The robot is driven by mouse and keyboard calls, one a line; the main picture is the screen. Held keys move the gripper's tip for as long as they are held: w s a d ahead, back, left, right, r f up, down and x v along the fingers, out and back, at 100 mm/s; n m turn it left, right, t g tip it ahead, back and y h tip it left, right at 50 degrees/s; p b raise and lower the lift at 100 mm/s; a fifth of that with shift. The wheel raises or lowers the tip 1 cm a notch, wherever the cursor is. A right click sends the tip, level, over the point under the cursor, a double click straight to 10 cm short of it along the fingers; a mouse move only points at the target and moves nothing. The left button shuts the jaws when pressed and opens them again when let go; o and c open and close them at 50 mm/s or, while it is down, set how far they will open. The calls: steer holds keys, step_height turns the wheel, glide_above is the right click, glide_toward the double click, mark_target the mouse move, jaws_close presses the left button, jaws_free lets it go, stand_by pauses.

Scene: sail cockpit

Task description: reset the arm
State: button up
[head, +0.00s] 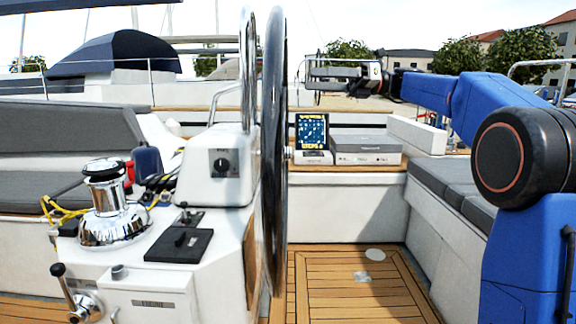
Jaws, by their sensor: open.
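My gripper (313,79) is at the end of my blue arm, which reaches in from the right. It is raised level in the air, pointing left, with its fingertips close to the right side of the steering wheel in the picture. The jaws are open and nothing shows between them. I cannot tell how far the fingertips are from the wheel in depth.
The steering wheel (273,150) stands edge-on beside the white pedestal (222,165). A chrome winch (108,205) is at left. A chartplotter (312,132) and a grey-white box (363,147) sit on the ledge behind. Grey cushions (455,185) line the right.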

steer(key=s+d+f+n+t+h, duration=0.2)
steer(key=s+f+n+h, duration=0.25)
steer(key=s+f, duration=0.6)
steer(key=s+d+f+n+t+h, duration=0.15)
steer(key=s+f+n+h, duration=0.3)
steer(key=s+f, duration=0.65)
steer(key=s+d+f+n+t+h, duration=0.1)
steer(key=s+d+f+n+h, duration=0.3)
steer(key=s+f, duration=0.6)
steer(key=s+d+f+n+t+h, duration=0.1)
steer(key=s+d+f+n+h, duration=0.4)
steer(key=s+d+f+n, duration=0.4)
step_height(320, 180, down, 7)
steer(key=shift+s+d+r, duration=0.2)
steer(key=shift+s+d, duration=0.3)
steer(key=shift+d, duration=0.7)
